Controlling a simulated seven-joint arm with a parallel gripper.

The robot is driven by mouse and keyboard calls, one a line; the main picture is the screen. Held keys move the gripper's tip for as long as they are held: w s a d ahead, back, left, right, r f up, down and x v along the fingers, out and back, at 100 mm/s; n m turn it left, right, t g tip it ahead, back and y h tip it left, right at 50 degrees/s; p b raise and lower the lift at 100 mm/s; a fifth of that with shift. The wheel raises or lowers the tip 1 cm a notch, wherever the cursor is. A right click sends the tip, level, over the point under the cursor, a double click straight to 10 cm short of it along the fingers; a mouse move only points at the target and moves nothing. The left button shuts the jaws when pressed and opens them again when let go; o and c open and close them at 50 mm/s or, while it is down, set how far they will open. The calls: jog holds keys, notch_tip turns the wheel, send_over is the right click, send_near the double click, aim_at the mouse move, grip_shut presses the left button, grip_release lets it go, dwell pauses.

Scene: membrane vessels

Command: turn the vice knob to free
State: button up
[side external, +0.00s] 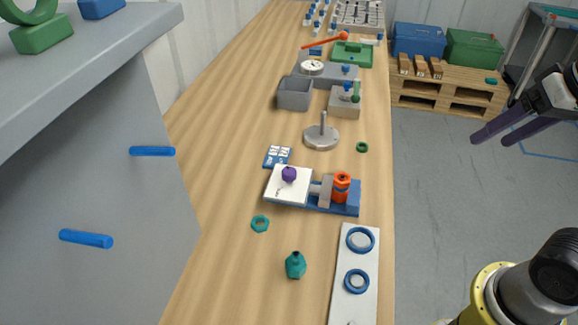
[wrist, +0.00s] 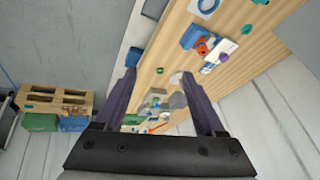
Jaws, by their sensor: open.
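The vice (side external: 318,209) lies on the wooden bench in the side external view. It has a blue base, a grey jaw (side external: 325,191) and a white plate (side external: 276,186) with dark markings. A purple knob (side external: 289,174) stands on the plate; its exact pointing is too small to read. An orange-red cylinder (side external: 341,187) stands upright beside the grey jaw. My gripper (side external: 490,139) is open and empty, out over the floor to the right of the bench, well apart from the vice. In the wrist view, the vice (wrist: 190,37) shows small, beyond my open fingers (wrist: 158,75).
A teal bottle-like piece (side external: 295,265), a teal ring (side external: 260,223) and a white strip with blue rings (side external: 373,236) lie near the vice. A grey post on a disc (side external: 322,135) stands behind it. A grey shelf (side external: 80,60) is at left. Crates on a pallet (side external: 450,90) stand on the floor.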

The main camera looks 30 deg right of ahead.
jog(key=w+a+r+m+g, duration=0.1)
jog(key=w+a+r+m, duration=0.25)
jog(key=w+r, duration=0.5)
jog(key=m+g, duration=0.1)
jog(key=g, duration=0.3)
send_over(289, 171)
notch_tip(289, 171, down, 15)
notch_tip(289, 171, down, 14)
jog(key=shift+r, duration=0.2)
grip_shut()
